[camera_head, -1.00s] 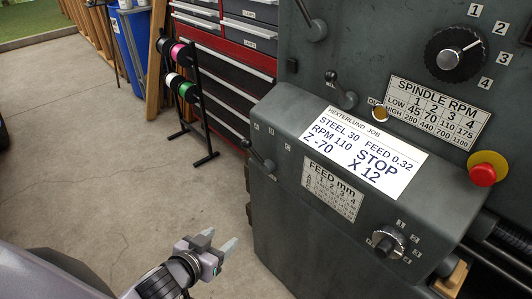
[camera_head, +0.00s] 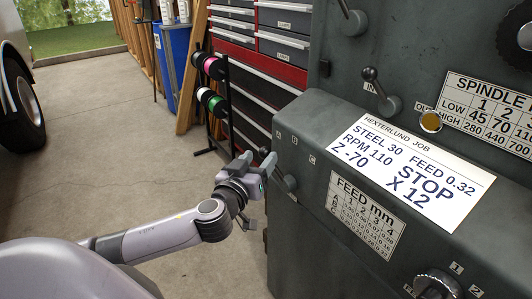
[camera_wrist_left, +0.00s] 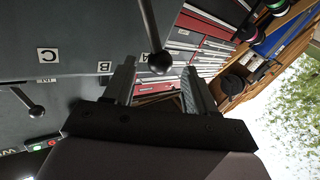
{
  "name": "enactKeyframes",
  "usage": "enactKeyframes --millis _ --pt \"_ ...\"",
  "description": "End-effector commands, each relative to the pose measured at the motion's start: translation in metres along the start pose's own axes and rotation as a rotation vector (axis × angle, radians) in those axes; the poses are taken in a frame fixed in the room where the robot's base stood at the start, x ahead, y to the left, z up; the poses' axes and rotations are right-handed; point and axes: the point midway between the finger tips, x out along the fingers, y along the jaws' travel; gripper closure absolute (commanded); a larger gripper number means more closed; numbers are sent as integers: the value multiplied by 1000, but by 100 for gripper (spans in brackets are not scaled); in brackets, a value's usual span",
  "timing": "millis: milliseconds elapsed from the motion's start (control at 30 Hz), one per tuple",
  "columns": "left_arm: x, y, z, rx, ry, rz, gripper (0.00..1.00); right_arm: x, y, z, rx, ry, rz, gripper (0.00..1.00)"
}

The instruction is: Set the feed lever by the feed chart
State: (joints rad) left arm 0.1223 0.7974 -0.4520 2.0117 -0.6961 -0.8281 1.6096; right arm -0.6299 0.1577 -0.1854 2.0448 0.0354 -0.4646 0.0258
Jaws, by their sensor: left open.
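The feed lever (camera_head: 287,183) is on the left of the lathe's grey front, partly hidden by my left gripper (camera_head: 255,161). In the left wrist view its ball knob (camera_wrist_left: 160,62) shows between my open fingertips (camera_wrist_left: 158,82), beside the A label (camera_wrist_left: 143,58); B and C are farther left. I cannot tell whether the fingers touch it. The feed chart (camera_head: 364,216), headed "FEED mm", is right of the lever; its small figures are hard to read. The job card (camera_head: 410,170) reads STEEL 30, FEED 0.32, RPM 110, Z -70, STOP X 12. My right gripper is out of view.
Another ball lever (camera_head: 380,92) stands above the card, and a dial (camera_head: 437,284) is below it. The spindle chart (camera_head: 490,112) is at right. A spool rack (camera_head: 213,100) and red tool chest (camera_head: 262,72) stand behind. Open floor (camera_head: 110,165) lies left.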

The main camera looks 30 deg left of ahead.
Motion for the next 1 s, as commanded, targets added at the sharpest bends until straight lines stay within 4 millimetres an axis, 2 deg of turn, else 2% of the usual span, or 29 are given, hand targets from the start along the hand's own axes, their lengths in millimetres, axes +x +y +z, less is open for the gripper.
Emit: enactKeyframes --millis 100,300,733,767,900,933,1000 --pt "16 0 -1 2 2 -1 44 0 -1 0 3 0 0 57" --pt "33 0 1 1 -2 0 44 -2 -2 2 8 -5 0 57" --pt "40 0 1 0 -3 0 44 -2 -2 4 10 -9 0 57" --pt "40 0 1 0 -3 0 50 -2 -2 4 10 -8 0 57" --pt "40 0 1 1 -3 0 96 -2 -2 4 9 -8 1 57" --pt "40 0 1 1 -3 0 100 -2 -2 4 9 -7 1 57" --pt "40 0 1 1 -3 0 100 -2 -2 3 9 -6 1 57"
